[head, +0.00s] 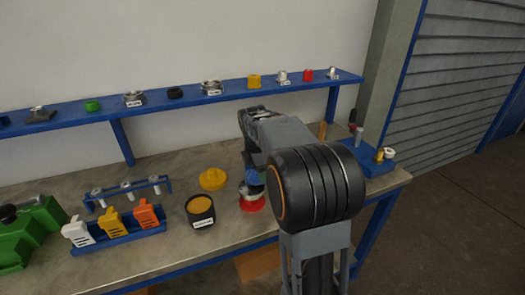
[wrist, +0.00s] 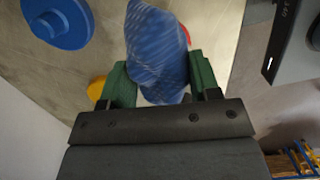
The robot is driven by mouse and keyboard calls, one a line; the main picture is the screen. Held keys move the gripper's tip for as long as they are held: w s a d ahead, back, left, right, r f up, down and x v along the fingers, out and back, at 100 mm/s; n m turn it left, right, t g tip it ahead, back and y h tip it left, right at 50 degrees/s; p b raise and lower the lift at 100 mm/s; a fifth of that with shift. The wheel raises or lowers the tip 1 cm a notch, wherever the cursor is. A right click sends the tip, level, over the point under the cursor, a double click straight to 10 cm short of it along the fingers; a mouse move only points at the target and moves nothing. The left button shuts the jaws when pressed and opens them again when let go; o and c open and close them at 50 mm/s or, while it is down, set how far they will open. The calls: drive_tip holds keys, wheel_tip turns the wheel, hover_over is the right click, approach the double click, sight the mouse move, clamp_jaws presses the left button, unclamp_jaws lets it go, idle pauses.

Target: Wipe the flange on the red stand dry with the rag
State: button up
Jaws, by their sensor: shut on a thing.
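My gripper (wrist: 157,85) has green fingers and is shut on the blue rag (wrist: 157,45), which bulges out past the fingertips in the wrist view. In the head view the rag (head: 254,177) hangs below my arm, right over the red stand (head: 251,205). A grey metal flange (head: 247,190) shows just under the rag on that stand. The rag looks to be at or touching the flange, but I cannot tell contact for sure. In the wrist view the rag hides most of the flange and stand; only a red sliver shows beside it.
A black pot with yellow contents (head: 200,211) and a yellow lid (head: 213,179) stand left of the red stand. A blue rack with upright tags (head: 118,228) is further left. A blue tool block (head: 368,155) is at right. A blue shelf (head: 206,98) with fittings runs behind.

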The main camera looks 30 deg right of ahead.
drive_tip(key=shift+r+p, duration=2.3)
drive_tip(key=shift+r, duration=0.5)
drive_tip(key=shift+a+f, duration=0.1)
